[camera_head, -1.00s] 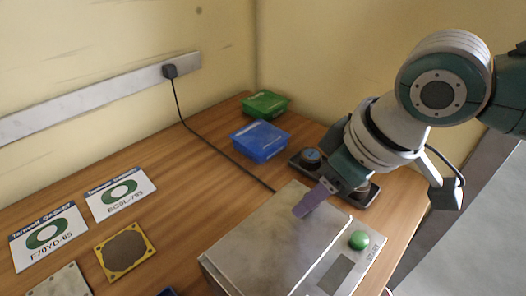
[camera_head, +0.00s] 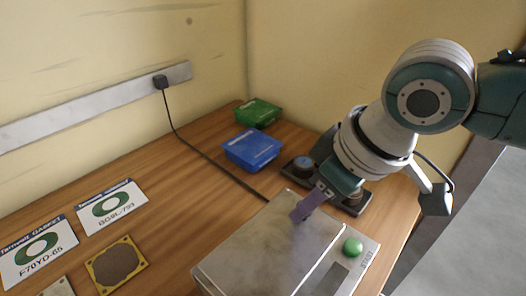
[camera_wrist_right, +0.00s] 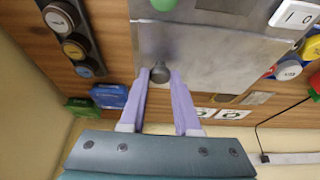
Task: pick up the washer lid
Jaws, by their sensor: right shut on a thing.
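The washer lid is the flat grey metal top (camera_head: 262,245) of the metal box on the table. It looks closed and level. In the right wrist view the lid (camera_wrist_right: 215,60) has a small dark round knob (camera_wrist_right: 160,73) near its edge. My right gripper (camera_head: 303,212) reaches down to the lid's far right part. In the right wrist view its two purple fingers (camera_wrist_right: 160,78) stand on either side of the knob, shut on it. In the head view the fingers hide the knob. My left gripper is in neither view.
A green START button (camera_head: 352,247) sits on the panel right of the lid. A dark tray with round pieces (camera_head: 302,164) lies behind my right gripper. Blue (camera_head: 252,149) and green (camera_head: 258,113) boxes stand at the back. Gasket cards (camera_head: 112,206) and a yellow-edged plate (camera_head: 116,265) lie left.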

